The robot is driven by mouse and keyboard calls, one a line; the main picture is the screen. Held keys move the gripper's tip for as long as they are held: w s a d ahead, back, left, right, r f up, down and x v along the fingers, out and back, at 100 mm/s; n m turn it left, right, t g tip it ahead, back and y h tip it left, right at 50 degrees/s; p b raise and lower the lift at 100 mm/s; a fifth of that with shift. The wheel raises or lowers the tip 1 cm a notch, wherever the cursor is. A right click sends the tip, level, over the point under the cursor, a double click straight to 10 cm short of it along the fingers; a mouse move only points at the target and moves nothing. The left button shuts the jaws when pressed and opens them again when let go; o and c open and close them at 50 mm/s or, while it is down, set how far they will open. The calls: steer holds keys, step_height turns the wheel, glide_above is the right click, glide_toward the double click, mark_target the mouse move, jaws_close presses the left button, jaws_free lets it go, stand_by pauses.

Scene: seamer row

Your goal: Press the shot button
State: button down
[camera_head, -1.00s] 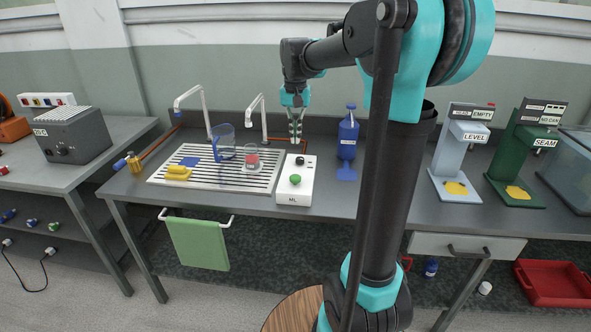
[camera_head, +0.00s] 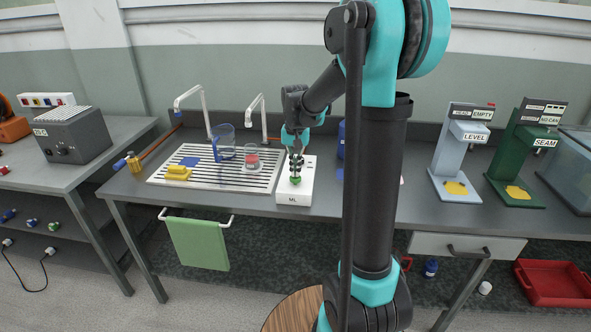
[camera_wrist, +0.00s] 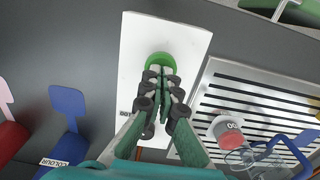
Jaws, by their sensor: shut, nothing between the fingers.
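A white box (camera_head: 293,196) marked ML stands on the bench right of the draining board. A round green button (camera_head: 296,181) sits on its top toward the front; it also shows in the wrist view (camera_wrist: 159,59). My gripper (camera_head: 296,172) is shut and empty, pointing down over the box. In the wrist view its fingertips (camera_wrist: 160,74) overlap the near edge of the green button. They are at the button or just above it; I cannot tell whether they touch or press it. The box's black knob is hidden by the gripper.
The draining board (camera_head: 160,183) on the left holds a blue-handled jug (camera_head: 224,142) and a beaker with red contents (camera_head: 251,157). A blue bottle (camera_head: 341,140) stands behind my arm. Pale blue LEVEL (camera_head: 449,160) and green SEAM (camera_head: 522,160) machines stand farther right.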

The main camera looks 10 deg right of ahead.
steer(key=shift+f, duration=1)
steer(key=shift+r, duration=0.15)
step_height(320, 180, up, 14)
stand_by(0.3)
steer(key=s+d+f+n+t, duration=0.3)
steer(key=s+f+t, duration=0.1)
steer(key=s+f, duration=1.6)
steer(key=s, duration=0.3)
steer(key=shift+s+d+f+n, duration=0.2)
steer(key=shift+s+f+n, duration=0.1)
steer(key=shift+f, duration=0.05)
